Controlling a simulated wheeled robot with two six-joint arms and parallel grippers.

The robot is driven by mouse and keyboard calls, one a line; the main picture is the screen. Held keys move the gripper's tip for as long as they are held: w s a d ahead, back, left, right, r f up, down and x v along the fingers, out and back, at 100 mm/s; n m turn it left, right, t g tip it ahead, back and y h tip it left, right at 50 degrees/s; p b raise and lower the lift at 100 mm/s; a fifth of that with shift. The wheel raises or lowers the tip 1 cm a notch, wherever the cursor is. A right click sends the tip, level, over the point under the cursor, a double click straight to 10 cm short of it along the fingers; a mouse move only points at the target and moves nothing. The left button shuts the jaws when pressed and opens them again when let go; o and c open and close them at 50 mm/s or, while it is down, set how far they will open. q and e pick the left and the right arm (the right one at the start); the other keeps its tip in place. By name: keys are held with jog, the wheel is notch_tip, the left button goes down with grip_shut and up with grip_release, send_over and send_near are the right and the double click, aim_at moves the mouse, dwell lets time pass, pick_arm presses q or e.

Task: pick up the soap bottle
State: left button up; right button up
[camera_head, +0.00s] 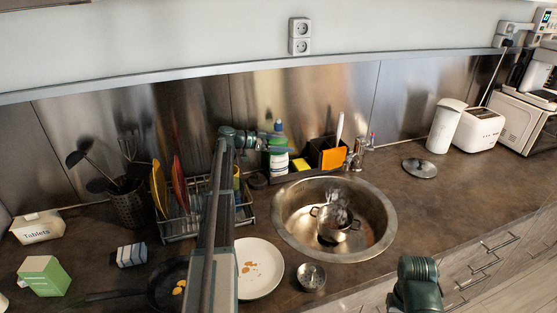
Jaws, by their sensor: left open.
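The soap bottle (279,163) stands upright on the counter behind the sink, against the metal backsplash. It has a blue top, a green part and a white lower body. My left arm reaches up from the bottom of the view, and its gripper (275,141) is at the bottle's upper part. The left gripper is open, and its fingers overlap the bottle in the picture. I cannot tell whether they touch it or are around it. Part of the bottle is hidden behind the gripper. Part of my right arm shows at the bottom right; its gripper is not in view.
A round sink (380,236) with a metal pot (333,232) is in front of the bottle. A dark caddy (316,151) with an orange cloth (334,158) stands right of it. A dish rack (177,228) is at the left. The counter (440,200) right of the sink is mostly clear.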

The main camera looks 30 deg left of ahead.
pick_arm(q)
jog(key=shift+x, duration=0.75)
jog(key=shift+c, duration=0.3)
grip_shut()
